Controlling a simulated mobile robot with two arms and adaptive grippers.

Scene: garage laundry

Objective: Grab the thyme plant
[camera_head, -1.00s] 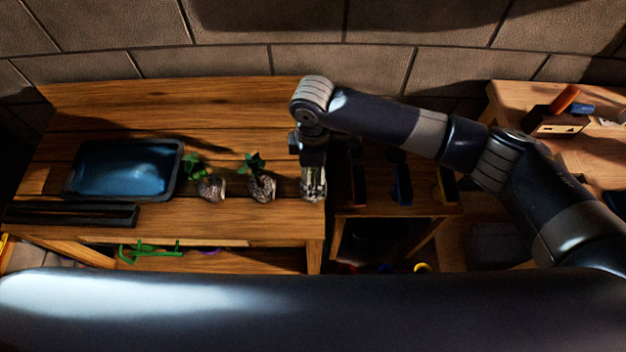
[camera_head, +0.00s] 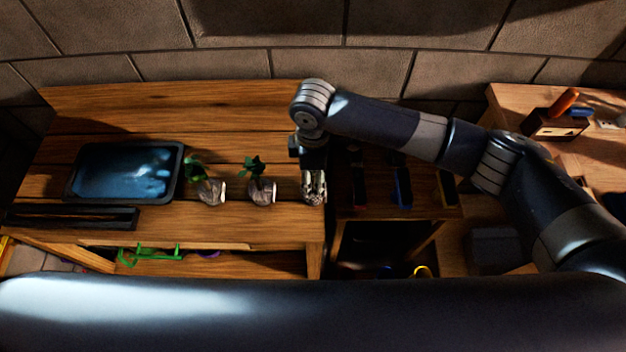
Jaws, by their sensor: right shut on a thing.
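My right gripper (camera_head: 313,188) points down at the right end of the wooden bench. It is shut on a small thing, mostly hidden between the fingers. This thing is in line with two potted plants and appears to be the thyme plant, but I cannot see its leaves. To its left stand a middle potted plant (camera_head: 262,190) and a left potted plant (camera_head: 211,192). Both have pale, mottled pots and green leaves, and both are upright and apart from the gripper. My left gripper is not in view.
The wooden bench (camera_head: 220,150) holds a dark tray (camera_head: 180,175) at the left and a long black object (camera_head: 70,217) near its front edge. A lower wooden table with dark objects is right of the gripper. The brick wall (camera_head: 230,65) is behind.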

